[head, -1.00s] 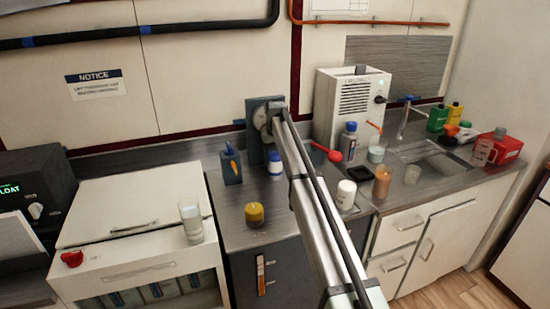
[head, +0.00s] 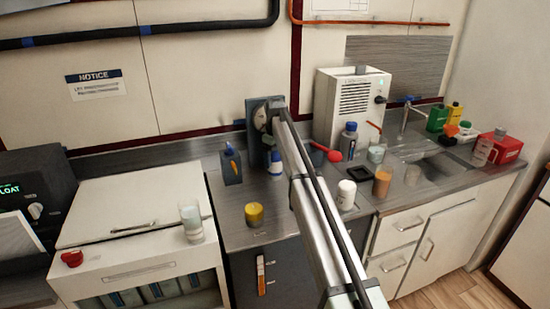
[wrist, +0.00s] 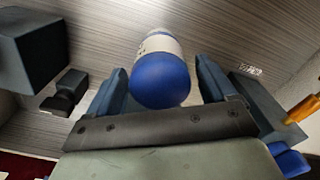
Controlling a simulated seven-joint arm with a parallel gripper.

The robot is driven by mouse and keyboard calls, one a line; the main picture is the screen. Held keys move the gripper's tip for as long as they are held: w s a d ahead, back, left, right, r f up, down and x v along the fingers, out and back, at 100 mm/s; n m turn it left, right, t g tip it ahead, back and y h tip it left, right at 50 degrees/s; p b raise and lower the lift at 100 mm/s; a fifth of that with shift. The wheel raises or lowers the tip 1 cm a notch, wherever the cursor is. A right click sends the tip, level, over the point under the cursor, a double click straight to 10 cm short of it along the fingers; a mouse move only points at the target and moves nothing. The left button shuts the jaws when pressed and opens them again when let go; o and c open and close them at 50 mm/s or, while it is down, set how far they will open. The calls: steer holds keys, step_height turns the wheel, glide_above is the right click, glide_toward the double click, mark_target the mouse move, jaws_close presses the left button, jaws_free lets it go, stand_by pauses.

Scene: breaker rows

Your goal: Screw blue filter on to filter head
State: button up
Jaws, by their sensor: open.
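The blue filter (wrist: 160,80), a canister with a rounded blue end and a white body, lies between the two fingers of my gripper (wrist: 162,84) in the wrist view. The fingers are open, with a visible gap on each side of it. In the head view the filter (head: 275,167) stands on the grey counter beside my arm, partly covered by it.
A yellow jar (head: 254,214) is nearer the counter's front edge.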

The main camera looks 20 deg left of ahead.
steer(key=n, duration=0.6)
steer(key=shift+n, duration=0.4)
steer(key=n, duration=0.5)
steer(key=shift+n, duration=0.4)
steer(key=shift+c, duration=0.4)
steer(key=c, duration=0.9)
steer(key=shift+m, duration=2.1)
steer(key=o, duration=1.1)
steer(key=shift+o, duration=0.2)
